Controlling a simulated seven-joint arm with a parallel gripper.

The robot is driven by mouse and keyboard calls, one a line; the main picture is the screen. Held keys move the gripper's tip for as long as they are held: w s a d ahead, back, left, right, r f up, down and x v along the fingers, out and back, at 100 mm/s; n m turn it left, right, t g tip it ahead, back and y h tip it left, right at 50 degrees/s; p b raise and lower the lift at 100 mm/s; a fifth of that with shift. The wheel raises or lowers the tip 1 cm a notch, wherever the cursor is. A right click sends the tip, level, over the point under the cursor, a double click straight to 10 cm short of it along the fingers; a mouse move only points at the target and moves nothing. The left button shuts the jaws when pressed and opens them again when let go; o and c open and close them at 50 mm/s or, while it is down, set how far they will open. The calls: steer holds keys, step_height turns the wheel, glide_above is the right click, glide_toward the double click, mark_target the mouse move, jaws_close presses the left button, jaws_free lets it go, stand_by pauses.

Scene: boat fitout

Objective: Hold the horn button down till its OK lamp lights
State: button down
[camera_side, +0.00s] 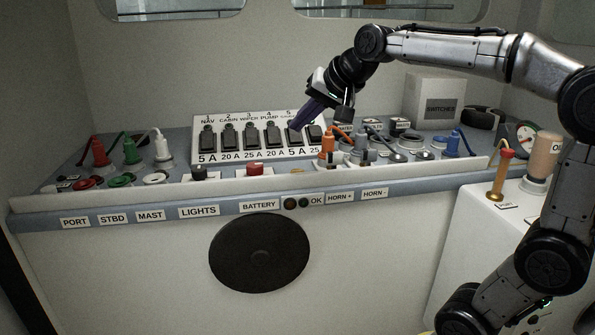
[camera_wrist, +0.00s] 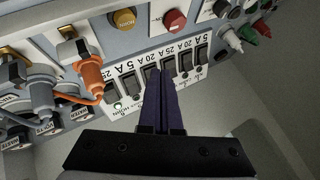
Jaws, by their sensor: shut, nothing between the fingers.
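A round yellow button (camera_wrist: 124,18) labelled HORN shows at the top of the wrist view; I cannot make it out clearly in the side view. My gripper (camera_side: 293,128) has purple fingers, shut together and empty. On the front edge, a small dark green lamp (camera_side: 303,203) sits left of the letters OK and looks unlit. A dark brown lamp (camera_side: 290,203) is beside it.
The breaker panel (camera_side: 198,128) has several black switches. A red button (camera_wrist: 175,20) is right of the yellow one in the wrist view. An orange plug (camera_wrist: 90,76) with a cable stands near the fingers. More plugs, sockets and cables crowd both ends of the console.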

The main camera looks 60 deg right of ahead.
steer(key=shift+f, duration=3.7)
steer(key=shift+f, duration=0.1)
steer(key=shift+f, duration=0.25)
steer(key=shift+f, duration=0.6)
stand_by(0.4)
steer(key=shift+r, duration=1)
steer(key=shift+r, duration=2.5)
